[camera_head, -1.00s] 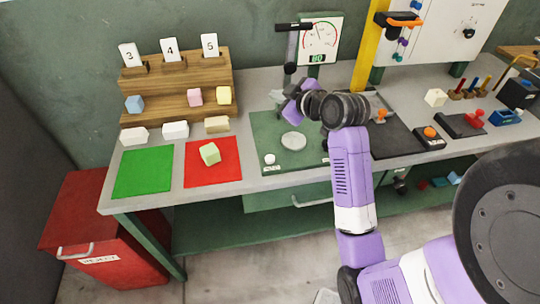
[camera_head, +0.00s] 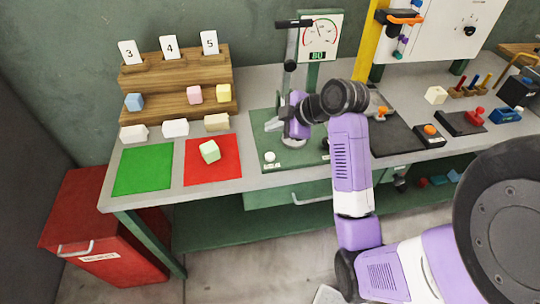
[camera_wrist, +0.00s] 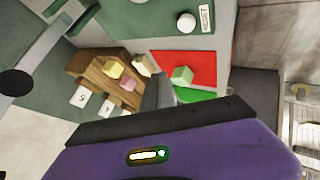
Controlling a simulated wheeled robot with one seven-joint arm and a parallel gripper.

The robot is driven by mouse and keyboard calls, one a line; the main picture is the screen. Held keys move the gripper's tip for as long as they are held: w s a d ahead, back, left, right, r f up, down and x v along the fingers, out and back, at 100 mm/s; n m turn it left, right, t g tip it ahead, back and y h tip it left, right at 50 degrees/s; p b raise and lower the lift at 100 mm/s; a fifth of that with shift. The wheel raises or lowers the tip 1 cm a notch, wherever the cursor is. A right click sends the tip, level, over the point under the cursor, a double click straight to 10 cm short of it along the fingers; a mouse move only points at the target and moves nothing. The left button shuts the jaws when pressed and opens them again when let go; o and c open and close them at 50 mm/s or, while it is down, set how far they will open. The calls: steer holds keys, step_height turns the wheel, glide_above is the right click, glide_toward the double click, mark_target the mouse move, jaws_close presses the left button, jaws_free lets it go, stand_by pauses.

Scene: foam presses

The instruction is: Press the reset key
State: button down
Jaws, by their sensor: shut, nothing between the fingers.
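The reset key is a round white button (camera_head: 269,157) near the front left corner of the green press base plate (camera_head: 258,128). In the wrist view the white button (camera_wrist: 186,23) sits beside a small label reading RESET (camera_wrist: 205,18). My gripper (camera_head: 272,124) is shut and empty. It is above the green plate, behind the button in the head view and apart from it. In the wrist view the dark fingers (camera_wrist: 163,92) stand well away from the button. My gripper and wrist hide part of the plate's middle.
The press column with its handle (camera_head: 292,50) and a gauge panel (camera_head: 320,38) stand behind my gripper. A red mat (camera_head: 227,172) with a pale green cube (camera_head: 210,151) lies left of the plate. A wooden stepped rack (camera_head: 160,75) stands farther back.

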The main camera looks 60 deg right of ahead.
steer(key=b, duration=0.6)
glide_above(273, 157)
step_height(273, 157, down, 7)
steer(key=shift+r, duration=0.1)
steer(key=shift+f+b, duration=0.55)
steer(key=shift+f, duration=0.35)
steer(key=shift+f, duration=0.1)
stand_by(0.8)
steer(key=shift+f, duration=0.35)
steer(key=shift+f+b, duration=0.45)
steer(key=shift+f, duration=0.05)
stand_by(0.7)
stand_by(0.3)
steer(key=shift+r+p, duration=0.95)
steer(key=shift+r+p, duration=2.25)
steer(key=shift+r, duration=0.25)
